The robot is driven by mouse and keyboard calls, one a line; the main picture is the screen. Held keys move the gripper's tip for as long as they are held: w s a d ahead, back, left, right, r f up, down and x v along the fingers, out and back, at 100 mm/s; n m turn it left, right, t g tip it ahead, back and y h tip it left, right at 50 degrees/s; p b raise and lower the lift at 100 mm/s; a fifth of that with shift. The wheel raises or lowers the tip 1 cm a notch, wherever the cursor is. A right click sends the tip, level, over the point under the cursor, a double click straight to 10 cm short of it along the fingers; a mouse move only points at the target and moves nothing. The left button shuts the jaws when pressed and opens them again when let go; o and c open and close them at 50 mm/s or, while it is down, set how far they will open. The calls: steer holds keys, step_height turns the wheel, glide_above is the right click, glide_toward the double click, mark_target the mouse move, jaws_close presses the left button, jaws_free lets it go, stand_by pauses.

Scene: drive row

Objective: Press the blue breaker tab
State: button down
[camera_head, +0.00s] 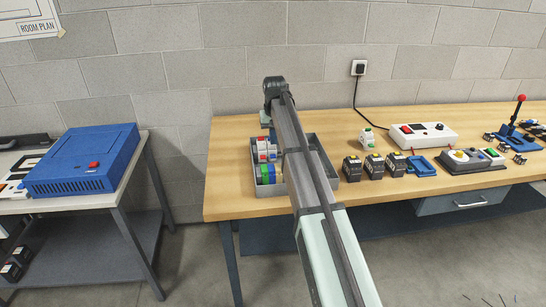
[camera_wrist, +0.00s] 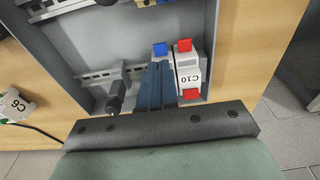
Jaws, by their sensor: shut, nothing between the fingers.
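The blue breaker tab (camera_wrist: 160,48) shows in the wrist view just beyond my fingertips. The breaker under it is mostly hidden by my fingers. My gripper (camera_wrist: 161,67) is shut and empty, its two dark blue fingers side by side. The fingertips look close to the blue tab; I cannot tell whether they touch it. Right of the fingers stands a white breaker marked C10 (camera_wrist: 190,77), with a red tab at each end. In the head view, breakers with red and blue tabs (camera_head: 265,148) stand in the grey tray beside my arm.
The grey tray (camera_wrist: 72,40) holds metal rails and a dark post (camera_wrist: 115,98). A white C6 block (camera_wrist: 15,106) lies outside it. Several black blocks (camera_head: 374,166), a white control box (camera_head: 425,135) and a red-knobbed lever (camera_head: 519,108) stand right on the wooden bench (camera_head: 240,207).

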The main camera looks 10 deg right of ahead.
mark_target(273, 157)
steer(key=shift+w+f, duration=0.15)
steer(key=shift+f, duration=1.3)
steer(key=shift+w+f, duration=0.15)
steer(key=shift+f, duration=1.3)
steer(key=shift+f, duration=0.15)
steer(key=shift+f, duration=0.8)
steer(key=shift+s+r, duration=0.3)
steer(key=shift+s, duration=0.5)
steer(key=shift+s+r, duration=0.3)
steer(key=shift+s, duration=0.45)
step_height(273, 157, up, 14)
steer(key=s, duration=0.1)
steer(key=shift+s+f, duration=0.15)
